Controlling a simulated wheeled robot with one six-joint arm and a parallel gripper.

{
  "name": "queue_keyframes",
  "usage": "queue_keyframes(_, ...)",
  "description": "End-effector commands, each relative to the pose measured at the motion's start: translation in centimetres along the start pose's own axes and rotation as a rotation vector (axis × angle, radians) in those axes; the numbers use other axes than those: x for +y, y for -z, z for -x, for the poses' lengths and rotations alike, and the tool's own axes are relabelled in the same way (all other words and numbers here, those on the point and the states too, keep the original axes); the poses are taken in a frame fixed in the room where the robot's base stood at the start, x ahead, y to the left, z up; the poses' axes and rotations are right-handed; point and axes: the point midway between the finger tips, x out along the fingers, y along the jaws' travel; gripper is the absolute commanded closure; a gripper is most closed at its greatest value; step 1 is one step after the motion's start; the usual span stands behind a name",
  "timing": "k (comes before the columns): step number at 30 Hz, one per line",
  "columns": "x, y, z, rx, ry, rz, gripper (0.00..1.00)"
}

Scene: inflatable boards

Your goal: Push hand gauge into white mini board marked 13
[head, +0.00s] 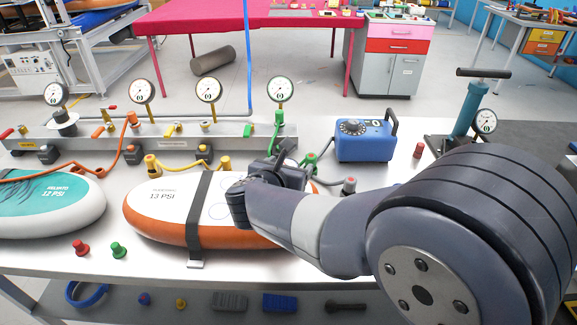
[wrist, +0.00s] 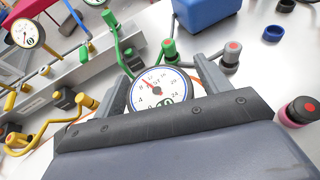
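The white mini board (head: 165,215) with an orange edge lies on the bench, marked 13 PSI, with a dark strap (head: 200,205) across it. My gripper (head: 290,160) is over the board's right end, and my arm hides part of that end. In the wrist view the hand gauge (wrist: 160,86), a round white dial with a red needle and green marking, sits between the two fingers of my gripper (wrist: 165,75), which look closed on its sides. The gauge's lower part and tip are hidden, and I cannot tell whether it touches the board. No valve opening is visible.
A teal board (head: 45,205) lies left. A grey manifold (head: 150,137) with gauges and coloured hoses runs behind. A blue box (head: 364,141) and a pump (head: 466,110) stand right. Red (head: 81,248) and green (head: 118,250) plugs lie in front.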

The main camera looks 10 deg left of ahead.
Motion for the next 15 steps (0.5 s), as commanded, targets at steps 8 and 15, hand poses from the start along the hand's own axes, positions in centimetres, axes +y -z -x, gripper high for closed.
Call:
queue_keyframes(8,0.0,0.1,0.0,0.001,0.0,0.001,0.23)
queue_keyframes(15,0.1,0.0,2.6,-0.001,-0.004,0.0,0.23)
